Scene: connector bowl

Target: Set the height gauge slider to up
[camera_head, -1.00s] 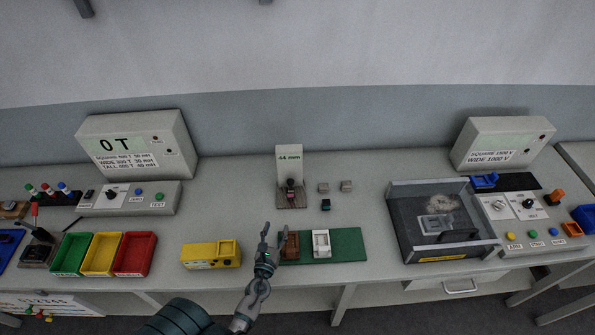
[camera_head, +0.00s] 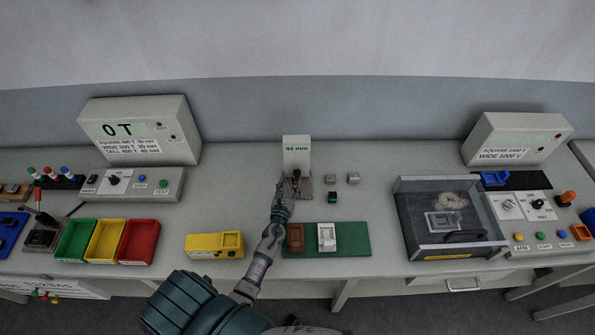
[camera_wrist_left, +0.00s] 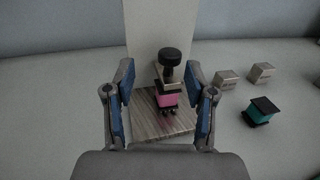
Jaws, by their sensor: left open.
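The height gauge (camera_head: 297,155) stands at the back middle of the table as a pale upright plate reading 44 mm, on a striped base (camera_wrist_left: 158,122). Its slider with a round black knob (camera_wrist_left: 171,57) shows in the left wrist view, low over a pink and black block (camera_wrist_left: 167,96) on the base. I cannot tell whether slider and block touch. My left gripper (camera_wrist_left: 166,82) is open, with one blue-padded finger on each side of the knob and block, apart from both. In the head view the left gripper (camera_head: 283,187) is at the gauge's front left and partly covers it. My right gripper is out of view.
Two grey blocks (camera_head: 331,179) (camera_head: 354,178) and a teal-black block (camera_head: 333,197) lie right of the gauge. A green mat (camera_head: 355,238) with brown and white parts lies in front, beside a yellow fixture (camera_head: 215,245). A clear-lidded box (camera_head: 450,218) stands right.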

